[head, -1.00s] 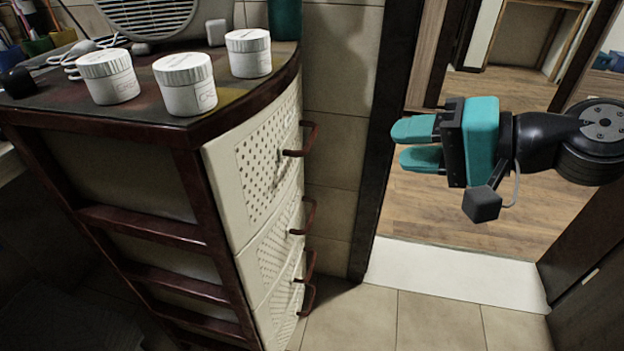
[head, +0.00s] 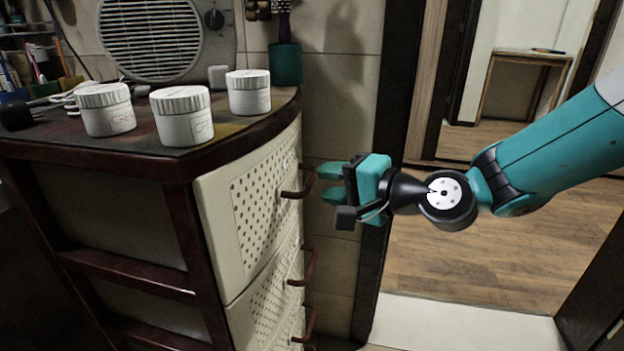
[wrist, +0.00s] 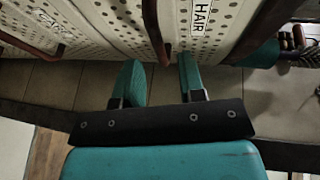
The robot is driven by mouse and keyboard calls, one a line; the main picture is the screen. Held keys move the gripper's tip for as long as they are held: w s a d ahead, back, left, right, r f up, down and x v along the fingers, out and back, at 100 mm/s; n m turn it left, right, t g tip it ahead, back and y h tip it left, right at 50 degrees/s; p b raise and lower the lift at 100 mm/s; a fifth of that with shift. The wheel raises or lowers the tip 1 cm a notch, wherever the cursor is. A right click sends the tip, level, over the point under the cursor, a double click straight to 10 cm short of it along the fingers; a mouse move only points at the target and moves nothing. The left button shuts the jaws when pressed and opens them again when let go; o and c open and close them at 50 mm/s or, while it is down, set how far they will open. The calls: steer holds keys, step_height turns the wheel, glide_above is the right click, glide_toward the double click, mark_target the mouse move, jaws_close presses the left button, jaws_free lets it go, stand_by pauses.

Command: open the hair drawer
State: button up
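The cabinet's top drawer (head: 250,205) has a perforated cream front and appears closed. In the wrist view its front carries a HAIR label (wrist: 201,17). Its dark red bar handle (head: 306,182) also shows in the wrist view (wrist: 153,30). My gripper (head: 328,184) is open, just right of this handle in the head view. In the wrist view the handle's near end lies between the two teal fingertips (wrist: 162,72), with space on both sides. I see no grip on it.
Lower drawers with similar handles (head: 305,268) sit below. Several white cream jars (head: 183,117) stand on the cabinet top, with a fan-like grille unit (head: 150,40) and a teal cup (head: 285,64) behind. A dark door frame (head: 395,110) and open doorway are to the right.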

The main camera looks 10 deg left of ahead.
mark_target(312, 179)
steer(key=shift+x, duration=2.2)
steer(key=shift+c, duration=0.5)
jaws_close()
